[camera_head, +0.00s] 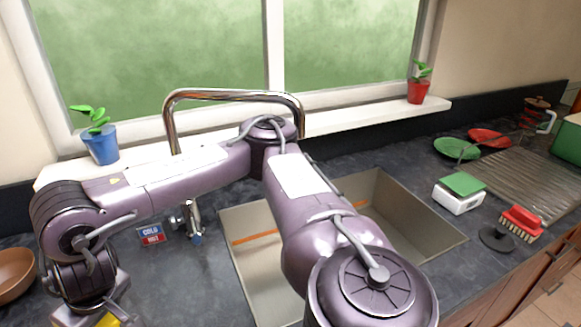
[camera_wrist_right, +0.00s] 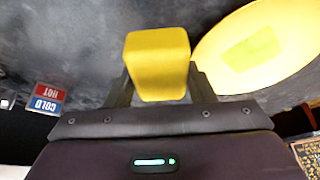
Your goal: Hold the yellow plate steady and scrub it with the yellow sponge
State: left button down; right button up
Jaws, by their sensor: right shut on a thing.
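My right gripper (camera_wrist_right: 158,88) is shut on the yellow sponge (camera_wrist_right: 158,62), a block held between its two fingers in the right wrist view. The yellow plate (camera_wrist_right: 285,45) lies to the right of the sponge there, partly cut off by the frame edge, with a darker yellow-green patch on it. The sponge appears apart from the plate. In the head view my right arm reaches across the sink, and its wrist is at the bottom left. A bit of yellow shows at the bottom edge there; I cannot tell whether it is sponge or plate. My left gripper is not in view.
The sink (camera_head: 262,285) lies under my arm, with a chrome faucet (camera_head: 173,120) behind. A hot/cold sign (camera_head: 151,235) is near the tap. A brown bowl (camera_head: 14,268) is at far left. A scale (camera_head: 460,191), a red brush (camera_head: 522,222) and a drying rack (camera_head: 525,180) are at right.

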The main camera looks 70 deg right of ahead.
jog(key=shift+w+f, duration=0.1)
jog(key=shift+w, duration=0.15)
jog(key=shift+w+a+n, duration=0.1)
jog(key=shift+a+n, duration=0.25)
jog(key=shift+n, duration=0.15)
jog(key=a+n+y, duration=0.1)
jog(key=n, duration=0.1)
jog(key=w+a+n+y, duration=0.1)
jog(key=a+n, duration=0.1)
jog(key=w+a+n+g+y, duration=0.1)
jog(key=a+n, duration=0.1)
jog(key=n, duration=0.1)
jog(key=shift+w+a+r, duration=0.15)
jog(key=shift+w+r, duration=0.05)
jog(key=shift+r, duration=0.2)
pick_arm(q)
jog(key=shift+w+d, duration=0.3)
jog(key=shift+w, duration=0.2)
pick_arm(e)
jog(key=w+a+r+n+g+y, duration=0.1)
jog(key=a+r+n+g, duration=0.1)
jog(key=a+n, duration=0.6)
jog(key=shift+w+r+n+g+y, duration=0.2)
jog(key=shift+w+n+g+y, duration=0.15)
jog(key=shift+n+g, duration=0.55)
